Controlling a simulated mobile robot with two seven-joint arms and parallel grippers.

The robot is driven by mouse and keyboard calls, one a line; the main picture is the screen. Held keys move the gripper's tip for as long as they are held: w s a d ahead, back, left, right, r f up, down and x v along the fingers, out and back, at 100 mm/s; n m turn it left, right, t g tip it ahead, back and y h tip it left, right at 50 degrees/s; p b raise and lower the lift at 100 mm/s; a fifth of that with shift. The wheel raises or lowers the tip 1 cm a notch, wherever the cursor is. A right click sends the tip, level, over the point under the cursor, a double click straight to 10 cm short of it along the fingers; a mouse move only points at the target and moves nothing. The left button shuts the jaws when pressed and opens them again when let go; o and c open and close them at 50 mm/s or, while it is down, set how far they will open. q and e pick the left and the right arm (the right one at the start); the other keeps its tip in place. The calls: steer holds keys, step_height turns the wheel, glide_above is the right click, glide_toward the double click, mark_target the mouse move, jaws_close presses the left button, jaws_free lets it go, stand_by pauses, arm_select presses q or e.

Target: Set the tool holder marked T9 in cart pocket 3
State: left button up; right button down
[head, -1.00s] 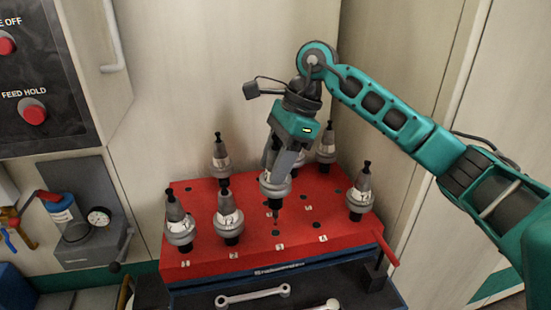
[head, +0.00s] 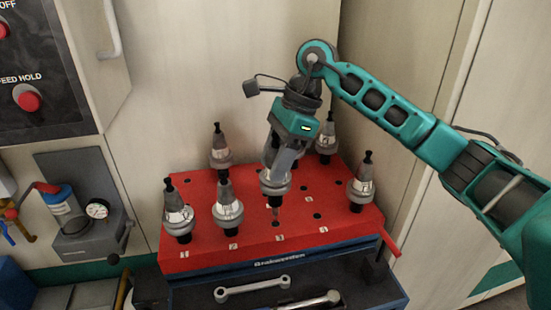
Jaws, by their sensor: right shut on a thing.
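My right gripper (head: 279,165) points down over the red cart top and is shut on a tool holder (head: 275,185). The held holder is upright, with its lower end just above the red surface behind the label 3; whether it touches a pocket is hard to tell. Its marking cannot be read. The cart top (head: 295,233) has numbered labels along its front edge and several dark pocket holes. Other tool holders stand upright in it: front left (head: 178,215), beside it (head: 227,210), back left (head: 221,155), back right (head: 327,140) and right (head: 361,190). My left gripper is not in view.
An open drawer (head: 340,290) below the cart top holds wrenches (head: 252,288). A red handle (head: 391,246) sticks out at the cart's right. A gauge unit (head: 90,235) and a control panel (head: 35,80) are at the left. Walls stand close behind.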

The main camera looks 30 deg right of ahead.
steer(key=shift+r, duration=0.1)
stand_by(0.5)
steer(key=shift+f+b, duration=0.35)
steer(key=shift+f, duration=0.1)
steer(key=shift+f+b, duration=0.3)
steer(key=shift+f, duration=0.1)
stand_by(0.4)
